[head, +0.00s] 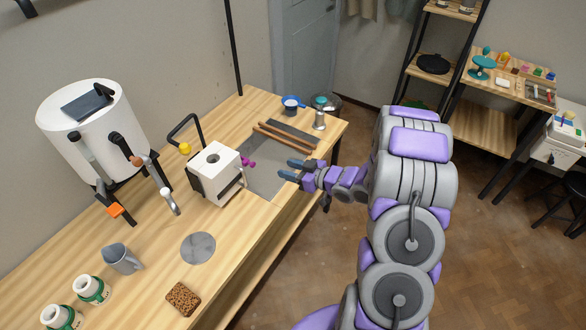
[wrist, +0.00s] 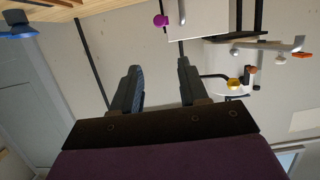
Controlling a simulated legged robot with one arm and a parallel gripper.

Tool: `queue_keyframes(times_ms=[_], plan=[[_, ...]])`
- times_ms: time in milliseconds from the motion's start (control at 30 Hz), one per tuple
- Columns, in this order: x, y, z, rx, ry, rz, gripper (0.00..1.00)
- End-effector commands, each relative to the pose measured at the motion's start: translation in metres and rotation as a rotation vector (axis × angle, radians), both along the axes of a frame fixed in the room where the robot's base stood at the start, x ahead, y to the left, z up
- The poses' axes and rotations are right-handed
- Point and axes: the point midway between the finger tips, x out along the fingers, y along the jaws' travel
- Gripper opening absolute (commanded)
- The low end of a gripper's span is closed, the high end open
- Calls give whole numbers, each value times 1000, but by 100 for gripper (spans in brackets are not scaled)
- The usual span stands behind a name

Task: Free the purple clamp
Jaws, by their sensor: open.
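The purple clamp (head: 248,163) is a small magenta piece at the right side of a white box-shaped device (head: 211,180) on the wooden table. In the wrist view its rounded magenta end (wrist: 160,20) shows beside the white box (wrist: 205,18). How it is fastened is too small to tell. My gripper (head: 291,169) is open and empty, to the right of the clamp and apart from it, with its fingers pointing towards it. In the wrist view the open fingers (wrist: 158,66) have a clear gap between them, and the clamp lies beyond their tips.
A grey sheet (head: 262,180) lies under my gripper. Wooden rollers (head: 285,137) and a blue-handled cup (head: 292,103) are behind. A black bent bar (head: 186,130) with a yellow knob (head: 185,149) rises behind the box.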

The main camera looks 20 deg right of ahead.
Motion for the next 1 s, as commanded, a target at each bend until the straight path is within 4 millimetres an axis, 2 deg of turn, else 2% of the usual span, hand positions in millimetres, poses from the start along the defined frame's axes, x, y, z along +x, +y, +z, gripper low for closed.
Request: queue_keyframes(times_ms=[200,733,867,1000], plan=[[-8,-5,3,1,0,-1,44],[-7,-6,3,-8,3,-4,44],[0,-13,7,-85,32,-36,44],[8,-31,17,-247,114,-125,44]])
